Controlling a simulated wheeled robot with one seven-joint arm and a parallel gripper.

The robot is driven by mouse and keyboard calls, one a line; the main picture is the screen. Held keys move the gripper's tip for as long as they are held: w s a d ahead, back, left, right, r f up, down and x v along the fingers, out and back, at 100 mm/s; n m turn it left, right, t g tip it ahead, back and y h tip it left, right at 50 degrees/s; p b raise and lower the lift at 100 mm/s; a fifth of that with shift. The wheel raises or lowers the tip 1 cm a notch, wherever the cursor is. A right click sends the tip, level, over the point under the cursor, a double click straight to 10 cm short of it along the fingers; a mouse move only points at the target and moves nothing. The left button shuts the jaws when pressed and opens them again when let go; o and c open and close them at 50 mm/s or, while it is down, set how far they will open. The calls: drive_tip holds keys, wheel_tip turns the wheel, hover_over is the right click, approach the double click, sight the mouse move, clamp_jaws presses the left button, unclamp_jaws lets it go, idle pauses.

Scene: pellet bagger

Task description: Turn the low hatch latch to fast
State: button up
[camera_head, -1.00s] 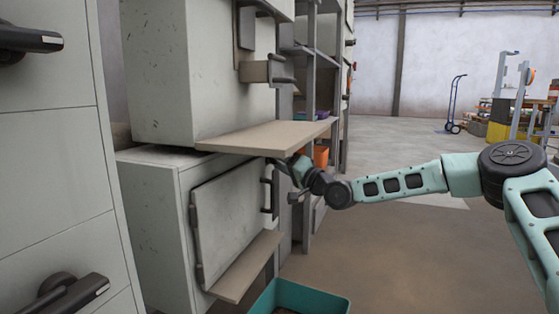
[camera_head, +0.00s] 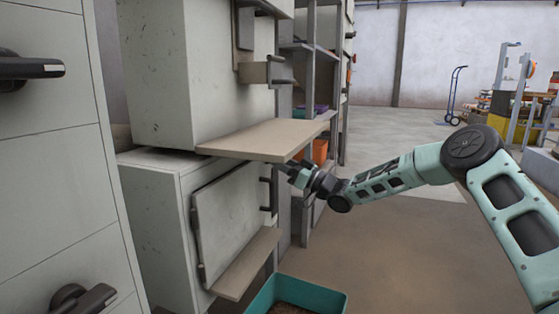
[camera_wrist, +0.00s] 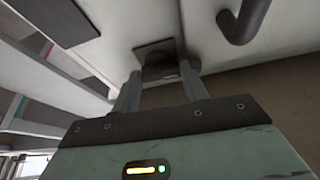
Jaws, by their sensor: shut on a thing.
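The low hatch (camera_head: 224,222) is a pale, scuffed panel on the front of the lower cabinet, and it looks closed. A dark bar handle (camera_head: 266,194) stands at its right side; its bent end also shows in the wrist view (camera_wrist: 243,22). The low hatch latch (camera_wrist: 160,71) is a dark piece on a square grey plate, between my fingertips. My gripper (camera_head: 283,166) is at the cabinet front, just under the projecting shelf. In the wrist view my gripper (camera_wrist: 158,80) is shut on the latch. The fingers hide much of it, so its exact angle cannot be told.
A beige shelf (camera_head: 262,140) juts out just above my gripper. A lower ledge (camera_head: 245,266) projects below the hatch, with a teal bin (camera_head: 300,284) on the floor beside it. A grey cabinet (camera_head: 50,170) stands close at left. The floor to the right is open.

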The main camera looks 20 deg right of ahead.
drive_tip(key=shift+d+n, duration=0.1)
drive_tip(key=shift+n, duration=0.6)
drive_tip(key=o, duration=1)
drive_tip(key=shift+m, duration=0.3)
